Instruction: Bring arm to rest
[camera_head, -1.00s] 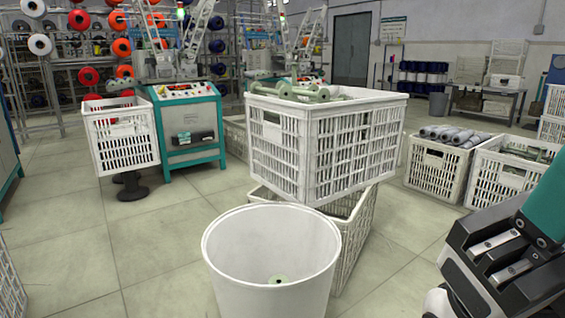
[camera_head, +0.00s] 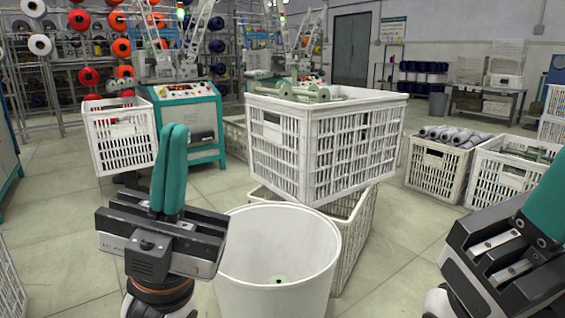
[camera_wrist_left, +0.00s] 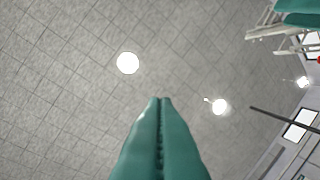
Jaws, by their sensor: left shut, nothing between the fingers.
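My left gripper (camera_head: 172,165) stands upright in the left part of the head view, in front of the winding machine and left of the white bin. Its two green fingers are together and nothing is between them. In the left wrist view the same fingers (camera_wrist_left: 160,135) are pressed together and point toward the ceiling. My right gripper (camera_head: 545,210) is at the right edge of the head view. Its body and part of a green finger show, but the fingertips are cut off by the frame, so its opening is unclear.
A white round bin (camera_head: 277,300) with a small greenish piece inside stands in front. Behind it, a white crate (camera_head: 330,150) of bobbins rests above another crate (camera_head: 362,225). More crates (camera_head: 433,180) stand at the right. A smaller crate (camera_head: 120,135) is by the green machine (camera_head: 190,120).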

